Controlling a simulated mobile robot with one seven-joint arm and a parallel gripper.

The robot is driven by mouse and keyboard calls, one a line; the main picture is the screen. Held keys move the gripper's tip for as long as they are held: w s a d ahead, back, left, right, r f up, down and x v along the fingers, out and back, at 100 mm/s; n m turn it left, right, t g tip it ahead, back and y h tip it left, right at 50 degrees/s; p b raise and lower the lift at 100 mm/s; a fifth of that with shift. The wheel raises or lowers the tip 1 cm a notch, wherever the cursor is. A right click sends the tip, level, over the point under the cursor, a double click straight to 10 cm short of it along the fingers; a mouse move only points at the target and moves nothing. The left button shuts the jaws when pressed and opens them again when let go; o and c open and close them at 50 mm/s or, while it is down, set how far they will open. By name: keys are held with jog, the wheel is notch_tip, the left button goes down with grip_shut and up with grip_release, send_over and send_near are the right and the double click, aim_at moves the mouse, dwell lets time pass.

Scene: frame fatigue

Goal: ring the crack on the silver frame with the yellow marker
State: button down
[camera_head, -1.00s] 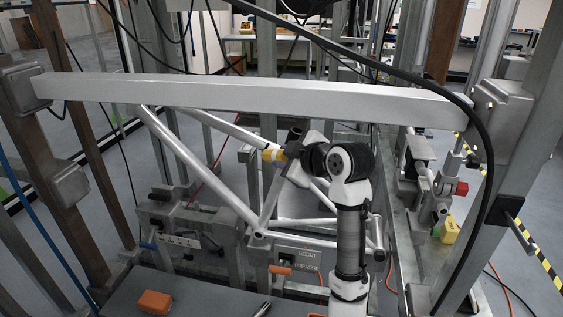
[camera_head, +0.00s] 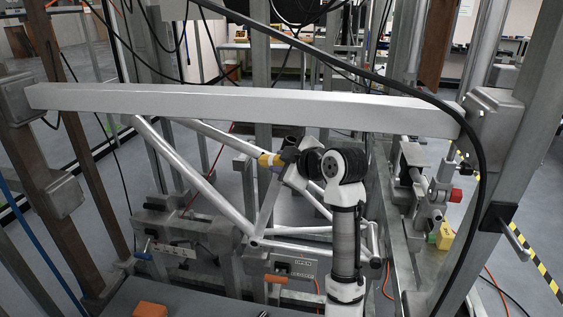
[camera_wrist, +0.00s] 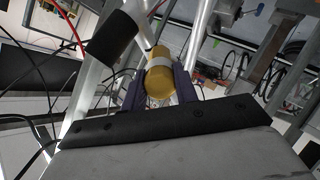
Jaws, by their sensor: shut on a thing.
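The silver bicycle frame (camera_head: 183,163) stands in a test rig behind a horizontal beam, its tubes meeting low at a junction. My gripper (camera_head: 285,157) is by the frame's upper right tubes, shut on the yellow marker (camera_head: 267,160). In the wrist view the marker (camera_wrist: 158,84) sits between the two dark fingers of my gripper (camera_wrist: 160,92), its round yellow end toward the camera and a pale band beyond. A silver tube runs just past it. I cannot tell whether its tip touches the frame. No crack or drawn ring can be made out.
A thick light-grey beam (camera_head: 240,102) crosses in front of and above the frame. A black cable (camera_head: 425,95) arcs over its right side. Steel posts stand on both sides. An orange block (camera_head: 150,310) lies on the grey bench at the bottom.

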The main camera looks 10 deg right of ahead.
jog(key=shift+w+d, duration=0.2)
jog(key=shift+w, duration=0.25)
dwell(2.0)
jog(key=s+a, duration=0.2)
jog(key=s, duration=0.4)
jog(key=shift+s+b, duration=0.35)
jog(key=shift+a, duration=0.1)
dwell(0.4)
